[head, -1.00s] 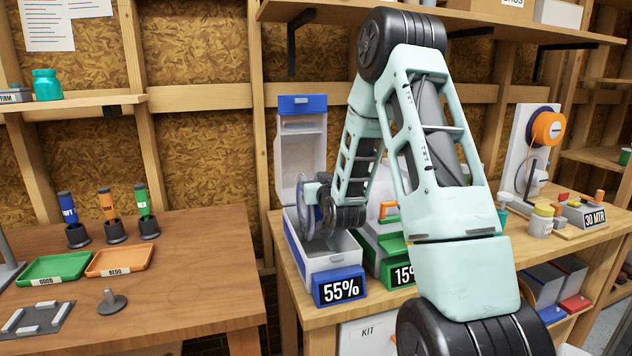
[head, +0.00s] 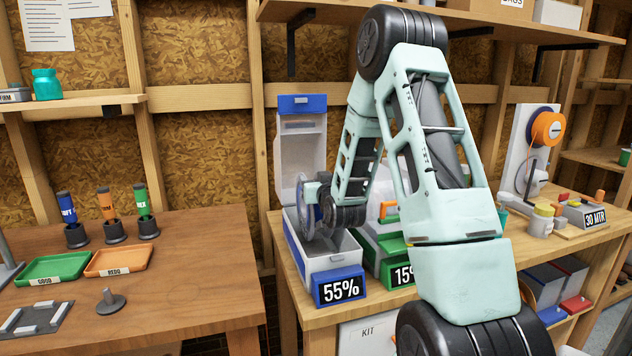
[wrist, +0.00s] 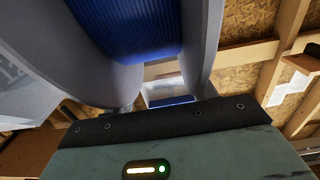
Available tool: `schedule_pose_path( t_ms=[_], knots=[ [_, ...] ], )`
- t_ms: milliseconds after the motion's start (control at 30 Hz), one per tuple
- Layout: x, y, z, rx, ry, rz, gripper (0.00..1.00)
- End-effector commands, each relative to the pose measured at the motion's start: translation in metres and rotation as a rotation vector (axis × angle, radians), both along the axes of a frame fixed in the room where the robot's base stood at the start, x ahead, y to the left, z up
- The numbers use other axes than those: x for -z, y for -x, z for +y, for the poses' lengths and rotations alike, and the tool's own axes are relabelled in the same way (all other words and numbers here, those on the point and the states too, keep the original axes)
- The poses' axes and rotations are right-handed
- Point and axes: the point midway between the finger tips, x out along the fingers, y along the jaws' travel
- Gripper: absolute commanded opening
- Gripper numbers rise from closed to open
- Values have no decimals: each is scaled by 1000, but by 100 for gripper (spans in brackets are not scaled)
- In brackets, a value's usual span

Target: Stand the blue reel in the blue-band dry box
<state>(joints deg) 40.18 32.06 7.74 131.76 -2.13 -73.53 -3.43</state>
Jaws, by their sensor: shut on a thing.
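The blue-band dry box (head: 336,262) stands on the right bench in the head view, its tall lid (head: 301,140) raised and its front reading 55%. My gripper (head: 318,203) is over the box, shut on the blue reel (head: 304,212). The reel is upright, its lower edge at or within the box opening. I cannot tell whether it touches the box floor. In the wrist view the blue reel (wrist: 125,28) shows blue filament between two grey flanges. My arm hides part of the reel and the fingertips.
A green-band box (head: 392,262) reading 15% stands close to the right, partly behind my arm. A shelf (head: 480,22) runs above. A printer-like stand with an orange spool (head: 547,129) and small jars are further right. The left table (head: 190,285) holds trays and tools.

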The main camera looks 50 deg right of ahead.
Motion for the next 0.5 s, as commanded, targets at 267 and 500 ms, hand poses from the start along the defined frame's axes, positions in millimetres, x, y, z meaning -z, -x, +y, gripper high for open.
schedule_pose_path(
  t_ms=[267,500],
  knots=[
    [6,-1,0,0,3,-4,0],
    [17,-1,0,-1,3,-4,0]
  ],
)
